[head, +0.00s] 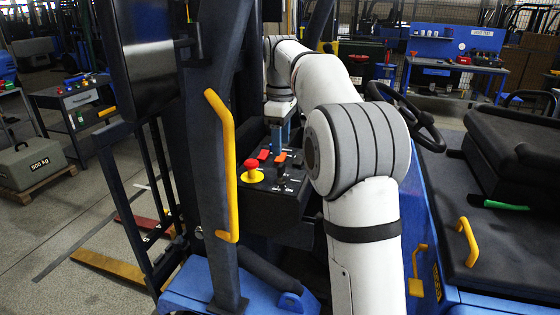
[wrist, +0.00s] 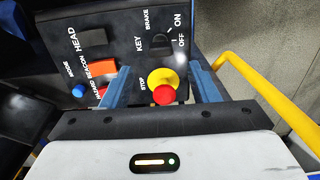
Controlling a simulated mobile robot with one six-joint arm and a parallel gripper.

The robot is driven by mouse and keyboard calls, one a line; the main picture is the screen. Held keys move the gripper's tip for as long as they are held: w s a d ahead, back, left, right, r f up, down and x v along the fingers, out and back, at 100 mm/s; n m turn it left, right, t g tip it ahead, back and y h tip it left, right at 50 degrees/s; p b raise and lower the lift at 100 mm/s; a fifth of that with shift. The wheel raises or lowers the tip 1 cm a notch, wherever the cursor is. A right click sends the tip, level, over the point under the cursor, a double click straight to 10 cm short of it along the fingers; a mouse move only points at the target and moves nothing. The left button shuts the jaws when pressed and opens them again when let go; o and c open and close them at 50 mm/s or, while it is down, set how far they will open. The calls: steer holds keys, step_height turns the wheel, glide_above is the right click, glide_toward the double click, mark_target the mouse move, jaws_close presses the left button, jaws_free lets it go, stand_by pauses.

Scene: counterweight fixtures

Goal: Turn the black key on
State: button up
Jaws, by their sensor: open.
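The black key (wrist: 162,43) sits on the dark control panel (wrist: 128,50) in the wrist view, beside the KEY label, with ON and OFF marked to its right. Its exact turn position is hard to tell against the dark panel. My gripper (wrist: 158,68) is open and empty, its two blue fingers apart. The key lies beyond the fingertips, between their lines. In the head view my gripper (head: 277,138) is above the far part of the panel (head: 262,203), partly hidden by my arm.
A red stop button (wrist: 163,94) on a yellow collar stands close to the key, between the fingers in the wrist view. An orange rocker (wrist: 102,68), a dark HEAD switch (wrist: 93,38) and a blue button (wrist: 79,90) are leftward. A yellow handrail (head: 226,165) stands left of the panel.

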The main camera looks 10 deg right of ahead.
mark_target(281, 164)
step_height(281, 164, down, 8)
steer(key=shift+r, duration=0.25)
steer(key=shift+c, duration=0.5)
steer(key=c, duration=0.9)
